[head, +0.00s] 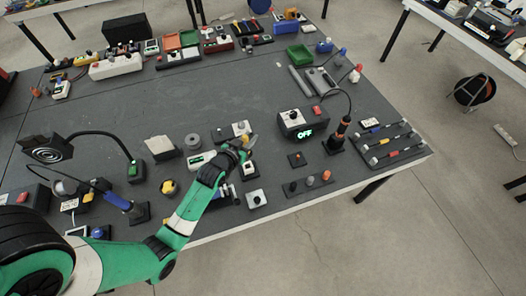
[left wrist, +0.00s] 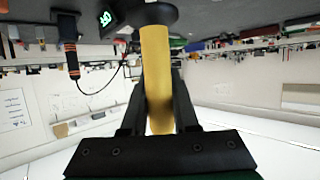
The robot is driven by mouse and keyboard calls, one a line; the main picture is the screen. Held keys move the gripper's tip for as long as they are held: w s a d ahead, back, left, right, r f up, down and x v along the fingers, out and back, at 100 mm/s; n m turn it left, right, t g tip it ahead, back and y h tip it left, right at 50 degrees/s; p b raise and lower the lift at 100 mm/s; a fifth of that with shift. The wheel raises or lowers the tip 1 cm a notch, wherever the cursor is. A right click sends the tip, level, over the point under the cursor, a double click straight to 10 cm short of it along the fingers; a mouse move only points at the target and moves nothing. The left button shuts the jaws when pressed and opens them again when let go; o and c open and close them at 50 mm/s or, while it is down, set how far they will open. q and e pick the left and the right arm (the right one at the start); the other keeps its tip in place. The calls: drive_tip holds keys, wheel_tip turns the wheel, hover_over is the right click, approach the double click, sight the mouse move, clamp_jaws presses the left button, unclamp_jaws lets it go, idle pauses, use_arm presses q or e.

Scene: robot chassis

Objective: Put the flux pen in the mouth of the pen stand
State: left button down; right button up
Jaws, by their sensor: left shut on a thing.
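My left gripper (head: 243,148) is above the front middle of the table in the head view. It is shut on a yellow, pen-like cylinder, which I take to be the flux pen (left wrist: 157,85). In the left wrist view the pen lies lengthwise between the two dark fingers. A dark round shape (left wrist: 150,14) shows at its far end; I cannot tell whether it is part of the pen or a separate thing. In the head view the pen is small and partly hidden by the fingers. I cannot identify the pen stand with certainty. My right gripper is not in view.
Right of my gripper stand a black unit reading OFF (head: 295,124), a soldering iron in its holder (head: 340,134) and a tool rack (head: 391,143). A grey spool (head: 193,141) stands to the left. The table's middle (head: 200,98) is clear. Boxes line the back.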

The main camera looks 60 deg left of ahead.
use_arm(q)
drive_tip(key=shift+s+a, duration=0.1)
drive_tip(key=shift+a, duration=0.1)
wheel_tip(320, 180, down, 6)
drive_tip(key=b, duration=0.4)
drive_tip(key=shift+r, duration=0.1)
idle(1.9)
drive_tip(key=shift+f+b, duration=1.6)
drive_tip(key=shift+f, duration=0.45)
drive_tip(key=c, duration=0.6)
unclamp_jaws()
